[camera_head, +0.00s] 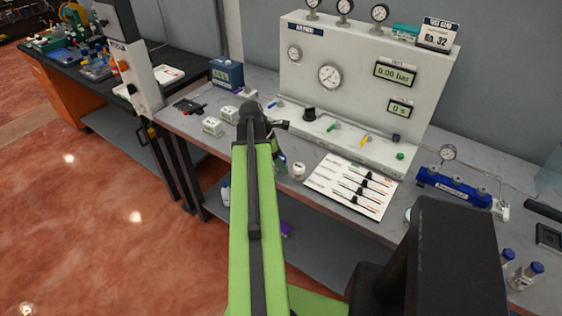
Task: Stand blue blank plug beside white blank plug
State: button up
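My green arm reaches over the bench from the bottom of the view. My gripper (277,140) is at its far end, mostly hidden behind the dark wrist and arm, over the bench's front part. I cannot see whether its fingers are apart or hold anything. I cannot pick out a blue blank plug or a white blank plug with certainty. A small white round piece (298,171) stands on the bench just right of my gripper. A small blue-green piece (281,160) shows beside the arm, too small to name.
A gauge panel (316,57) with coloured levers stands behind. Small white boxes (212,126) sit left of the arm. A white sheet with syringe-like items (323,174) lies right. A blue manifold (453,187) and blue-capped bottles (525,276) stand farther right. Grey bench (190,128) shows bare at left.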

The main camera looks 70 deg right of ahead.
jog(key=shift+r, duration=0.1)
jog(key=p+v, duration=1.1)
jog(key=v, duration=0.1)
jog(key=shift+a, duration=0.1)
